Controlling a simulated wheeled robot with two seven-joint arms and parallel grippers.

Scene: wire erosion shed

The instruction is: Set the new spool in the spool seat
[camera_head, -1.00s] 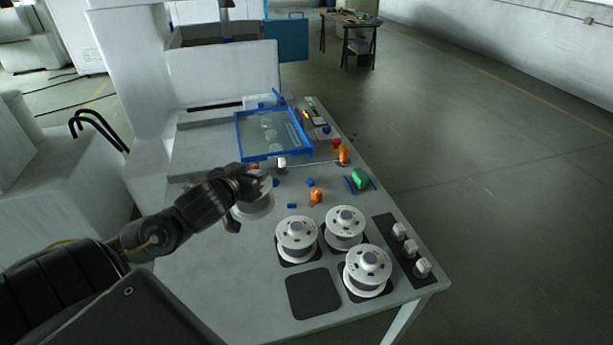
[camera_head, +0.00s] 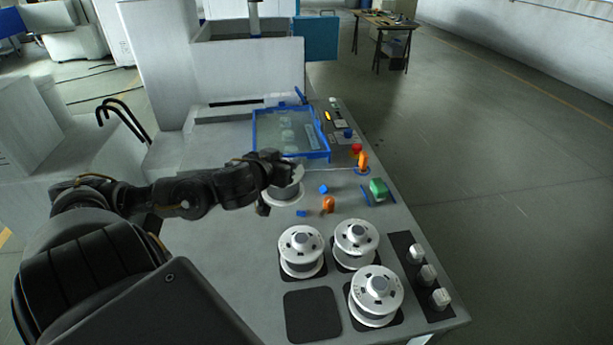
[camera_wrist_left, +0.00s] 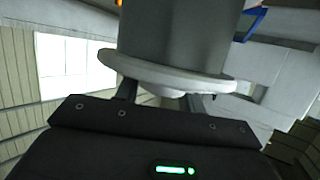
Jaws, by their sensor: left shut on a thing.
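My left gripper (camera_head: 278,186) is shut on a grey-white spool (camera_head: 287,190) over the machine table, short of the blue-framed tray. The gripper covers part of the spool. In the left wrist view the spool (camera_wrist_left: 175,35) fills the upper middle, its pale flange (camera_wrist_left: 165,73) just beyond the fingers. No separate spool seat can be made out; the spool and hand may hide it. I cannot tell whether the spool's underside touches anything. My right gripper is not in view.
Three white spools (camera_head: 301,250) stand on dark pads at the near right; one pad (camera_head: 312,315) is empty. Close by the held spool are an orange piece (camera_head: 328,204), small blue pieces (camera_head: 323,189) and a green part (camera_head: 378,189). The blue-framed tray (camera_head: 326,156) lies beyond.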

